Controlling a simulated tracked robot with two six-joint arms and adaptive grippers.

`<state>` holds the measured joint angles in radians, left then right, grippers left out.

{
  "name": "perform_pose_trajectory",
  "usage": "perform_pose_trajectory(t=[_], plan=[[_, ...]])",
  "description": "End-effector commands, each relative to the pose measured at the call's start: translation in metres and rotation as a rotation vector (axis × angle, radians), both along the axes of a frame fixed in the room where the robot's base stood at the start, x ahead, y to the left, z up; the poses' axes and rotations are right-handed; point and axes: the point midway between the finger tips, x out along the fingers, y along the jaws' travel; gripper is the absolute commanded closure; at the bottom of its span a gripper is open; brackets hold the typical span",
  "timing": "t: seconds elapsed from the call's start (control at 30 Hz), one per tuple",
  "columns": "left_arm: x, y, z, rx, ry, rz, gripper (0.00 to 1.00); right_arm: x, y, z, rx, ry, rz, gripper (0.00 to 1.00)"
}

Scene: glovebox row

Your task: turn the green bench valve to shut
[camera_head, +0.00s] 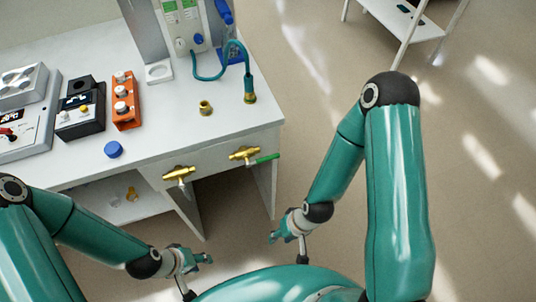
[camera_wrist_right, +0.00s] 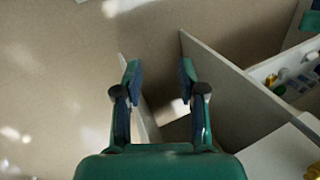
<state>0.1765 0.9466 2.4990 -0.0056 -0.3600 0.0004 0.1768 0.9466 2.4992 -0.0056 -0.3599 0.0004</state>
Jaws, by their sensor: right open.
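The green bench valve (camera_head: 244,153) is a brass body on the bench's front edge near the right corner. Its green lever (camera_head: 265,158) points right, roughly in line with the body. My right gripper (camera_head: 272,238) is open and empty, in front of and below the valve, well apart from it.
A second brass valve (camera_head: 178,173) with a pale lever sits left of the green one. The bench top (camera_head: 200,135) holds a blue cap (camera_head: 113,149), an orange block (camera_head: 126,100), a brass fitting (camera_head: 205,107) and a teal hose (camera_head: 240,46).

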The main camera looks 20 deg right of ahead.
Motion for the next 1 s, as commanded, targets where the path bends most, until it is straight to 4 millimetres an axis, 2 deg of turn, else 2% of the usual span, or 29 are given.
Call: perform_pose_trajectory(t=[0.17,0.27,0.37,0.47,0.53,0.63,0.7,0.77,0.9,1.0], plan=[[0.0,0.0,-0.003,0.0,0.0,0.0,0.6,0.004,-0.002,-0.001,0.001,-0.019,0.008,0.6],[0.0,0.0,-0.012,0.0,0.0,0.0,0.6,0.022,-0.01,-0.004,0.003,-0.104,0.045,0.6],[0.0,0.0,-0.029,0.0,0.0,0.0,0.6,0.057,-0.026,-0.004,-0.006,-0.282,0.131,0.6],[0.0,0.0,-0.052,0.0,0.0,0.0,0.6,0.103,-0.053,0.005,-0.049,-0.551,0.271,0.6],[0.0,0.0,-0.072,0.0,0.0,0.0,0.6,0.134,-0.076,0.021,-0.112,-0.777,0.397,0.6],[0.0,0.0,-0.1,0.0,0.0,0.0,0.6,0.163,-0.109,0.056,-0.256,-1.109,0.61,0.6],[0.0,0.0,-0.119,0.0,0.0,0.0,0.6,0.168,-0.127,0.082,-0.377,-1.32,0.775,0.6],[0.0,0.0,-0.134,0.0,0.0,0.0,0.6,0.164,-0.139,0.103,-0.485,-1.475,0.922,0.6],[0.0,0.0,-0.161,0.0,0.0,0.0,0.6,0.133,-0.15,0.137,-0.695,-1.741,1.246,0.6],[0.0,0.0,-0.174,0.0,0.0,0.0,0.6,0.109,-0.15,0.148,-0.788,-1.853,1.426,0.6]])
